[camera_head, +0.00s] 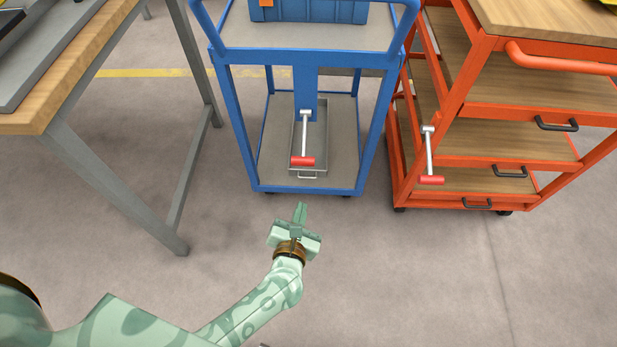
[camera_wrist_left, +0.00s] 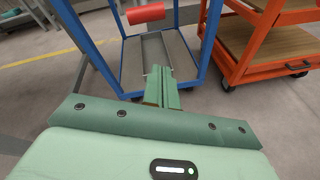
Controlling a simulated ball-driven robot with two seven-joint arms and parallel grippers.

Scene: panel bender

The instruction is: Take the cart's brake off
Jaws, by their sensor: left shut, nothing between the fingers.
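The blue cart (camera_head: 232,120) stands ahead in the head view. Its brake lever (camera_head: 304,135) is a grey bar hanging down from a blue plate, with a red grip (camera_head: 303,161) at its lower end. My left gripper (camera_head: 300,208) is shut and empty, in front of the cart's lower front edge and apart from the lever. In the left wrist view the shut fingers (camera_wrist_left: 162,88) point at the cart, and the red grip (camera_wrist_left: 146,13) shows at the top, above the fingertips. My right gripper is not in view.
An orange cart (camera_head: 460,110) stands close on the right, with its own grey lever and red grip (camera_head: 431,180). A workbench (camera_head: 55,110) with grey legs is on the left. A grey tray (camera_head: 296,140) lies on the blue cart's lower shelf. The floor in front is clear.

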